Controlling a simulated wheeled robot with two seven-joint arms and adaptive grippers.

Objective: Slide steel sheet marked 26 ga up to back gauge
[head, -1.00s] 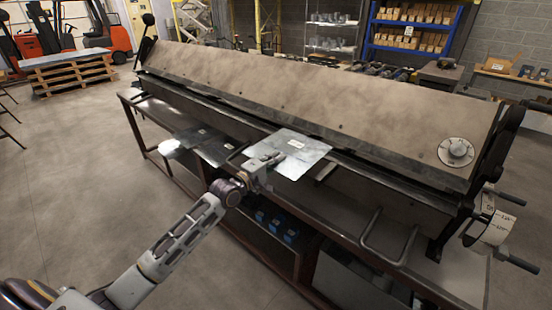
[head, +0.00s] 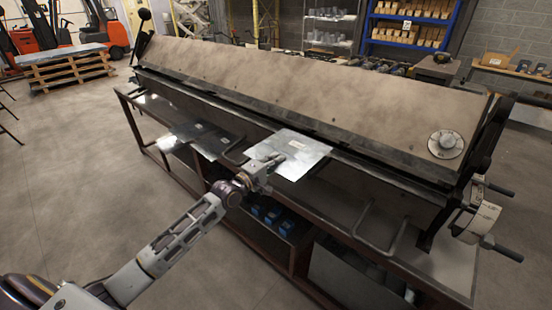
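A shiny, flat steel sheet (head: 309,157) with a small pale label lies at the front of the long bending brake (head: 320,95). Its far edge is at the brake's dark jaw, and its near part sticks out toward me. The label is too small to read. My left gripper (head: 276,160) is at the sheet's near left edge, with a finger over its top face. The underside is hidden, so I cannot tell whether the fingers are closed on it. The back gauge cannot be made out behind the brake. My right gripper is not in view.
Darker sheets (head: 207,143) with a small label and another bright sheet (head: 168,142) lie to the left on the brake's stand. A bent handle (head: 378,228) sticks out at front right. Blue boxes (head: 272,215) sit on the lower shelf. The floor at left is open.

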